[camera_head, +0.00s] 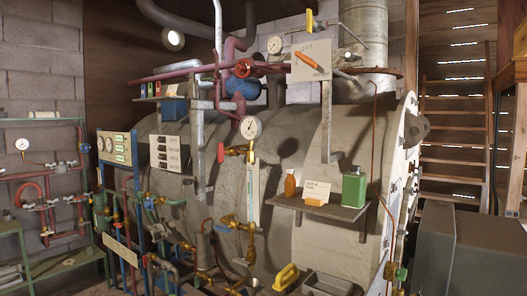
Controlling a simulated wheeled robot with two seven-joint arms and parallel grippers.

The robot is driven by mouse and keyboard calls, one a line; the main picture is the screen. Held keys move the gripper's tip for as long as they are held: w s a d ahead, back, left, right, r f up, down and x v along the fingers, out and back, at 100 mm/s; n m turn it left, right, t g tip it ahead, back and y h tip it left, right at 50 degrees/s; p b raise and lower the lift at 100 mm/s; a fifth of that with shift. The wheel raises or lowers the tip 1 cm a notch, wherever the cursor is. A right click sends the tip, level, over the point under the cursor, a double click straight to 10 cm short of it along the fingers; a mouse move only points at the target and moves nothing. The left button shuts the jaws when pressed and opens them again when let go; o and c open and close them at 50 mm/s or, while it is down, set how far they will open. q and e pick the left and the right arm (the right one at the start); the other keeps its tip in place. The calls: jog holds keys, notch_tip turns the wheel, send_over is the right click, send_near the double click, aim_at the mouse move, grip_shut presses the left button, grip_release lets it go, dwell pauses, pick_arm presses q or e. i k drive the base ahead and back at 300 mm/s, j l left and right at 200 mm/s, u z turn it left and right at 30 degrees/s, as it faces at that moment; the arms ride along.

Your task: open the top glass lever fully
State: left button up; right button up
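A vertical sight glass (252,190) stands in front of the large grey tank, below a round white gauge (251,127). At its top is a brass fitting (250,155) with a red-orange lever (235,150) that points left and looks roughly level. At its bottom is a yellow-brass valve (231,221). The fittings are small here, so I cannot tell how far the top lever is turned. Neither of my grippers shows in this view.
A shelf (325,209) with an orange bottle (290,184) and a green can (354,187) juts out right of the glass. Pipes and a gauge panel (118,148) crowd the left. A yellow-handled object (286,277) sits low in front. A dark grey box shape stands lower right.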

aim_at(221, 153)
jog(key=i+j+z, duration=0.2)
jog(key=j+z, duration=0.15)
jog(key=i+j+z, duration=0.2)
jog(key=j+z, duration=0.15)
jog(key=i+j+z, duration=0.1)
jog(key=j+z, duration=0.2)
jog(key=j, duration=0.15)
jog(key=i+j+z, duration=0.1)
jog(key=j+z, duration=0.25)
jog(key=j, duration=0.1)
